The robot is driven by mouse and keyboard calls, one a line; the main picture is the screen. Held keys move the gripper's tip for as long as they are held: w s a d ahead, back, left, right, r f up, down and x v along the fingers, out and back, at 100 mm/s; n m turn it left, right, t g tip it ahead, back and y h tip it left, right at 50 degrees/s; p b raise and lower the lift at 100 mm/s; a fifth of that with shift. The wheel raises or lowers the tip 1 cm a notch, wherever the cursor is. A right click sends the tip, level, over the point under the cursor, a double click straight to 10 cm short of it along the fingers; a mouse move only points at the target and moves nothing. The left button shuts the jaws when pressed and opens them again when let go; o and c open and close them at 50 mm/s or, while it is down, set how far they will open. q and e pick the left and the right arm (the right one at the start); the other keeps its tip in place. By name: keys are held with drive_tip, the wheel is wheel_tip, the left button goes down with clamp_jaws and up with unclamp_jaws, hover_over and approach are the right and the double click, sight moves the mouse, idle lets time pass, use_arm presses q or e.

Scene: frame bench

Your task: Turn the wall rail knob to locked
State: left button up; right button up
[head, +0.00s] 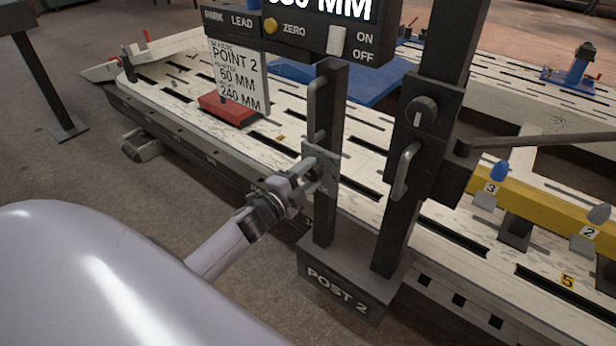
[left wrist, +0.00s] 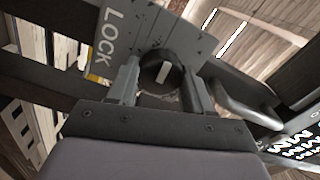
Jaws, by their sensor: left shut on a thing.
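The wall rail knob (left wrist: 158,74) is dark and round with a white pointer mark. It sits on a grey plate (left wrist: 150,30) with the word LOCK at its left in the left wrist view. The pointer is nearly upright there, leaning slightly right, not aimed at LOCK. In the head view the plate (head: 325,172) is on the left upright of the stand marked POST 2. My left gripper (head: 312,172) reaches it from the lower left. Its two fingers (left wrist: 162,90) are shut on the knob's sides, hiding the knob in the head view. My right gripper is not in view.
A second knob (head: 421,110) and a handle (head: 404,170) are on the right upright. A display box (head: 300,35) hangs above my gripper. The slotted bench (head: 180,90) lies behind, with a red block (head: 228,108) and a yellow bar (head: 540,205).

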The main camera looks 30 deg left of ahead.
use_arm(q)
drive_tip(key=shift+m, duration=0.4)
idle(0.3)
drive_tip(key=o, duration=1)
drive_tip(key=shift+o, duration=0.2)
drive_tip(key=shift+s, duration=0.1)
drive_tip(key=s, duration=0.7)
drive_tip(key=shift+a, duration=0.3)
drive_tip(key=s+d+f+n+g+h+p, duration=0.1)
drive_tip(key=s+d+n+g+p, duration=0.6)
drive_tip(key=s, duration=1.2)
drive_tip(key=d+f+n+p, duration=0.1)
drive_tip(key=d+n+p, duration=0.3)
drive_tip(key=d+n, duration=0.3)
drive_tip(key=shift+d+f, duration=0.25)
drive_tip(key=shift+d, duration=0.1)
